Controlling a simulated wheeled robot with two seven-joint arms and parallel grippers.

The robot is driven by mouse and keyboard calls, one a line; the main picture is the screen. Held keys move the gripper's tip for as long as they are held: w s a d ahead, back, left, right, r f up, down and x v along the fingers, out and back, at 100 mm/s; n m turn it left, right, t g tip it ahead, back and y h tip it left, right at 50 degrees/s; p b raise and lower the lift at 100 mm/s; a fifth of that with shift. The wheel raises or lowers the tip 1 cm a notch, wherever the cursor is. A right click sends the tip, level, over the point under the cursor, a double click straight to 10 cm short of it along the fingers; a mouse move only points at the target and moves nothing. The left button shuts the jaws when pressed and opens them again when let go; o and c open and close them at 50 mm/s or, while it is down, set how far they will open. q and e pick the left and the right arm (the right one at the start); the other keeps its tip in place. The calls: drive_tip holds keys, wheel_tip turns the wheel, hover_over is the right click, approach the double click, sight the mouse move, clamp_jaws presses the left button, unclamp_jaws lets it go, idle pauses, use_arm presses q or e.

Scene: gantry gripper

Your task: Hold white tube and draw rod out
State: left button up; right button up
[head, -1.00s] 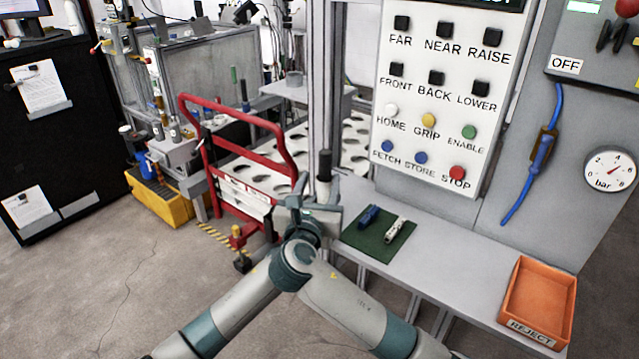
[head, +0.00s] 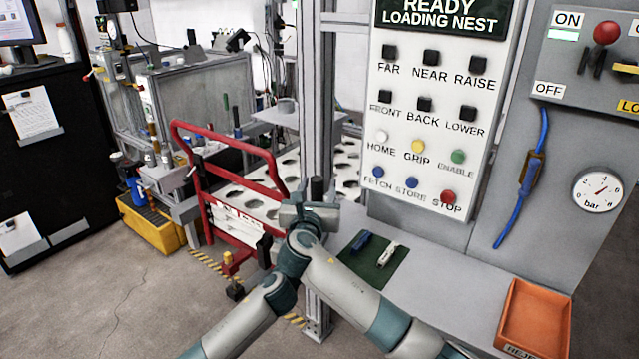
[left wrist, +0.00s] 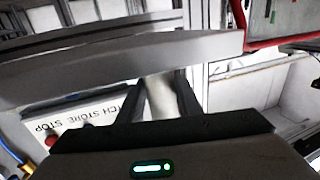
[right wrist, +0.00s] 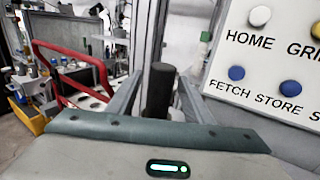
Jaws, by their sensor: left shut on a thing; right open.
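My left gripper (left wrist: 160,78) is shut on the white tube (left wrist: 161,98), which shows between its two fingers in the left wrist view. The dark rod (right wrist: 159,88) stands upright in the right wrist view. My right gripper (right wrist: 160,76) is open, with one finger on each side of the rod and a gap to each. In the head view my right gripper (head: 317,190) is in front of the steel post, with the rod's dark top just showing. The tube and my left gripper are hidden there by my right arm.
A green mat (head: 386,277) with a blue piece (head: 361,242) and a whitish piece (head: 387,254) lies on the grey bench. An orange reject bin (head: 537,318) sits at the right. A button panel (head: 440,120) stands behind, a red frame (head: 225,140) to the left.

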drive_tip(key=shift+w+d, duration=0.15)
drive_tip(key=shift+w, duration=1)
clamp_jaws()
drive_tip(key=shift+r, duration=0.15)
use_arm(q)
drive_tip(key=shift+f, duration=0.1)
use_arm(e)
wheel_tip(320, 180, up, 3)
drive_tip(key=shift+f, duration=0.1)
drive_tip(key=shift+r, duration=0.2)
drive_tip(key=shift+r, duration=1.3)
